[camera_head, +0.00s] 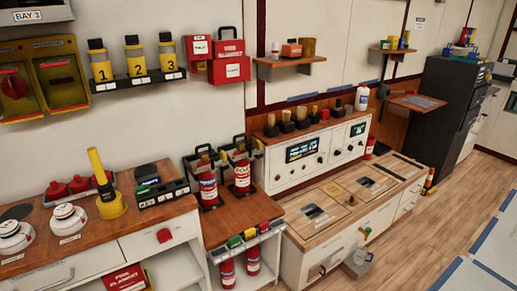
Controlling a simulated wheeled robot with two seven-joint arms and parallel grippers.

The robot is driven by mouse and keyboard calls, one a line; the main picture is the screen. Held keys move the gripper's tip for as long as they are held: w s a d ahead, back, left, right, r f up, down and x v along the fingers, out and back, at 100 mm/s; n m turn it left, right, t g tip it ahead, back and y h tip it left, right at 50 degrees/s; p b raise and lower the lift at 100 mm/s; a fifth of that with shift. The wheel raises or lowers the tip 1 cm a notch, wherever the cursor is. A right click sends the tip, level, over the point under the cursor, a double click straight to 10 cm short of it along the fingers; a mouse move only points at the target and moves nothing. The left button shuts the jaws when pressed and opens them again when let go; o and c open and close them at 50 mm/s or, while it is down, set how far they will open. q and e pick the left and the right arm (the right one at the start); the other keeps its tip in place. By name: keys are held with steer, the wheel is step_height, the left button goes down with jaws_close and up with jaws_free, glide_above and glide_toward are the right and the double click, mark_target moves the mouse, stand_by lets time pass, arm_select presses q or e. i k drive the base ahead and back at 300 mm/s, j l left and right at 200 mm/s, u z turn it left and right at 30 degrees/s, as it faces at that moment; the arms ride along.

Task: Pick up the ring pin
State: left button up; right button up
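I cannot make out a ring pin in the head view; anything that small is too fine to tell here. Two red fire extinguishers stand upright side by side in black holders on a low wooden-topped cart, the left one (207,187) and the right one (241,173). Their tops are dark, and no pin can be told apart there. More red cylinders (227,273) stand on the shelf below. Neither of my grippers is in view.
A wooden bench (95,238) with white round devices and a yellow handled tool (108,192) is at left. A white control panel (312,152) stands behind a wooden-topped cabinet (350,198) at right. Wooden floor (440,215) is clear at right.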

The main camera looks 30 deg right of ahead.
mark_target(257, 144)
steer(key=i+l+z, duration=0.15)
steer(key=i+l, duration=0.6)
